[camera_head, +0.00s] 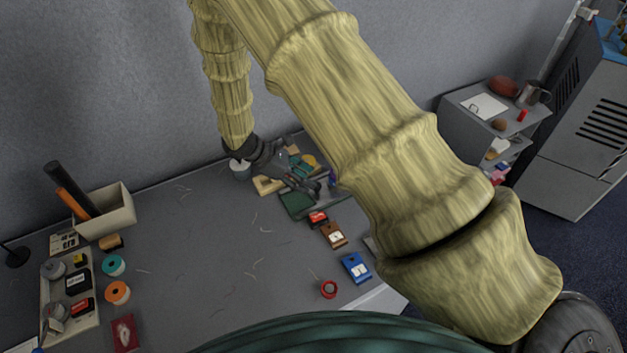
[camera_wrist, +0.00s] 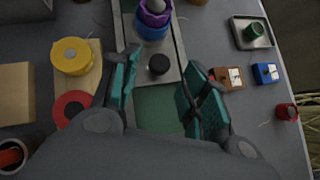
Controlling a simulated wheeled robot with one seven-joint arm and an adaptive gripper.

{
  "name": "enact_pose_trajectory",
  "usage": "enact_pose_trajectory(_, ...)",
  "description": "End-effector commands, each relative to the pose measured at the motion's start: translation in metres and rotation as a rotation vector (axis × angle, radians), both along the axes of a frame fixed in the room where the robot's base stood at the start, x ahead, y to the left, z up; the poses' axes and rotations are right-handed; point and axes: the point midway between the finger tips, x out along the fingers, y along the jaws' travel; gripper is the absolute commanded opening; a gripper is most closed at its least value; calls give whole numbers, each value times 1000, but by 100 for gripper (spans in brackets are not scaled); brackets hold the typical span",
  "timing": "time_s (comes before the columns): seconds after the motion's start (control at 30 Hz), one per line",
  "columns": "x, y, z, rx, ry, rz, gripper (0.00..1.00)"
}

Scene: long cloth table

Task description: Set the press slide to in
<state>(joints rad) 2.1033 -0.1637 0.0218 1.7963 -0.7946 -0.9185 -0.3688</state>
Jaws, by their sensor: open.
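The press in the wrist view has a grey slide plate (camera_wrist: 168,82) with a black round knob (camera_wrist: 158,64) standing on it. A stack of purple and blue rings (camera_wrist: 153,22) sits at its far end. A green base (camera_wrist: 160,108) shows at the near end. My gripper (camera_wrist: 160,61) is open, with one teal-padded finger on each side of the knob. I cannot tell whether a finger touches it. In the head view my gripper (camera_head: 303,184) is low over the press at the back of the table, and its green base (camera_head: 296,203) shows there; the knob is not clear.
A yellow spool (camera_wrist: 71,56) and a red ring (camera_wrist: 72,108) lie left of the press. Brown (camera_wrist: 228,78) and blue (camera_wrist: 265,73) small boxes stand to the right. A beige bin (camera_head: 108,212) with rolls is at the left. The table's middle is mostly clear.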

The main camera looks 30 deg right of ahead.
Motion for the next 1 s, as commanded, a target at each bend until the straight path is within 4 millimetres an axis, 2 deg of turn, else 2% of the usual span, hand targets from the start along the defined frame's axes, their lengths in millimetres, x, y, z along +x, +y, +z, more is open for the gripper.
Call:
enact_pose_trajectory(0.1, -5, -12, -11, 1, 2, -1, 45)
enact_pose_trajectory(0.3, -9, -24, -24, 1, 1, 0, 45)
enact_pose_trajectory(0.73, -11, -28, -30, 1, 0, 0, 45)
enact_pose_trajectory(0.9, -11, -28, -30, 1, 0, 0, 14)
enact_pose_trajectory(1.0, -11, -28, -30, 1, 0, 0, 0)
